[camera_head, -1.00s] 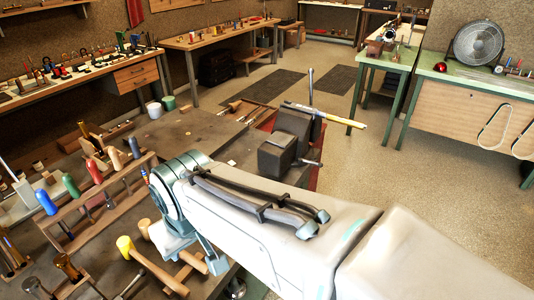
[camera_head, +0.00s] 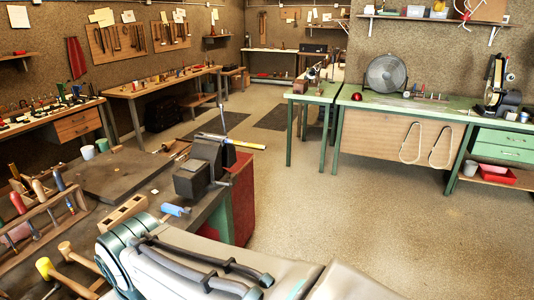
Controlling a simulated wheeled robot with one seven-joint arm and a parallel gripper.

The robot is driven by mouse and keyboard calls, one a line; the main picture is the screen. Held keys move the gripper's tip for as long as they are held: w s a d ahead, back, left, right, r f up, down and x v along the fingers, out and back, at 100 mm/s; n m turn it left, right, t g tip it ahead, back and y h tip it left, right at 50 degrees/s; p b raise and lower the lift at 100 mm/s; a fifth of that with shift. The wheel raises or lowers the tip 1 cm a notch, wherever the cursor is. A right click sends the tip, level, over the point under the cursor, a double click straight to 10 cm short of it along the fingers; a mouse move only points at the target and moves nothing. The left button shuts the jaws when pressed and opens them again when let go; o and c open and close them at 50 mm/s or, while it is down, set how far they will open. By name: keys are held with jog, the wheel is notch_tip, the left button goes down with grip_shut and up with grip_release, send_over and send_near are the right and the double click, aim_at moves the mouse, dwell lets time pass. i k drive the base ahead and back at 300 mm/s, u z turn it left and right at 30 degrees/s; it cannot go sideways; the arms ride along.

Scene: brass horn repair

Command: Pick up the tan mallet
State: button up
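The tan mallet (camera_head: 67,249) lies on the dark workbench at the lower left. Its pale wooden head shows, and its handle runs right until my arm hides it. A similar mallet with a yellow head (camera_head: 45,267) lies just in front of it, its handle cut off low in the picture. My arm crosses the bottom of the view, with its round wrist joint just right of the mallets. My gripper is out of sight, hidden by the arm or below the picture edge. I cannot tell how far it is from the mallet.
A wooden rack of coloured-handle tools (camera_head: 50,217) stands behind the mallets. A grooved wooden block (camera_head: 122,215), a blue-handled tool (camera_head: 175,210) and a black vise (camera_head: 204,165) are farther right on the workbench (camera_head: 120,172). Open floor (camera_head: 330,220) lies to the right.

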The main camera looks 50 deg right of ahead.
aim_at(65, 248)
jog(key=z, duration=0.05)
jog(key=k, duration=0.15)
jog(key=u, duration=1)
jog(key=i, duration=0.75)
jog(key=z, duration=2.55)
jog(key=i, duration=0.5)
jog(key=u, duration=0.2)
jog(key=k, duration=0.5)
jog(key=u, duration=2.35)
